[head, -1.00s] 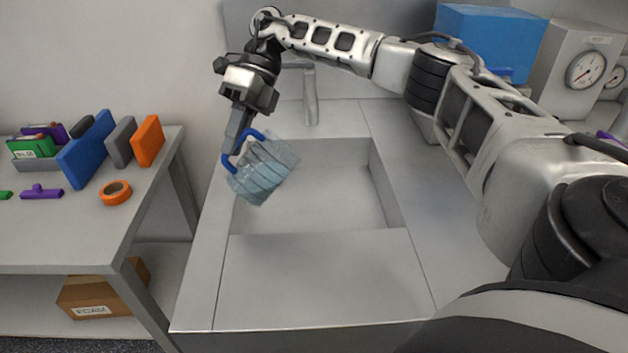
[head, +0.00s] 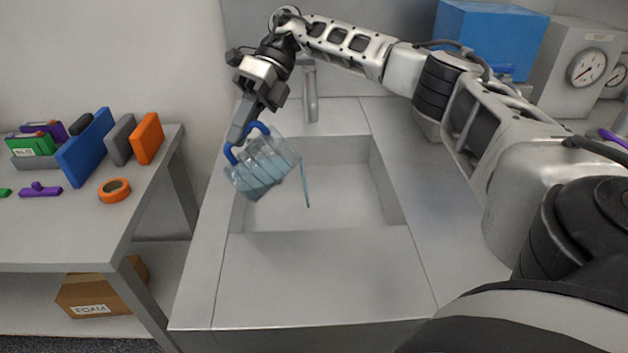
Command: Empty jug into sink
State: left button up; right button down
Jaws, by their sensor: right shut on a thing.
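A clear jug (head: 262,168) with a blue handle (head: 246,140) is tilted over the left part of the sink (head: 345,195). Bluish liquid shows inside it, and a thin stream of liquid (head: 305,186) falls from its right side into the basin. My right gripper (head: 241,134) is shut on the jug's handle from above and holds the jug in the air. The fingertips are partly hidden at the handle. The sink is a grey basin set in a counter. My left gripper is not in the view.
A grey faucet (head: 310,90) stands behind the basin, close to my right wrist. A side table (head: 75,235) at the left holds an orange tape roll (head: 114,190) and several upright panels. A blue box (head: 490,38) and a gauge box (head: 578,68) stand at the back right.

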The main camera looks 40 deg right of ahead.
aim_at(255, 121)
jog(key=shift+s+d+r+n+y+b, duration=0.15)
jog(key=shift+d+r+y+b, duration=0.1)
jog(key=shift+d+r+y, duration=0.35)
jog(key=shift+s+d+r+n+y+b, duration=0.15)
jog(key=shift+d+r+y+b, duration=0.05)
jog(key=shift+d+r+y, duration=0.4)
dwell(2.0)
jog(key=shift+s+d+r, duration=0.1)
jog(key=shift+d+r, duration=0.35)
jog(key=shift+r, duration=0.05)
jog(key=shift+s+d+r+y+p, duration=0.1)
jog(key=shift+d+r+y+p, duration=0.3)
jog(key=shift+r+y, duration=0.1)
jog(key=shift+s+d+r+y, duration=0.25)
jog(key=shift+d+r+y, duration=0.15)
jog(key=shift+d+r, duration=0.65)
jog(key=shift+r+t+y, duration=0.25)
jog(key=shift+t+y, duration=0.05)
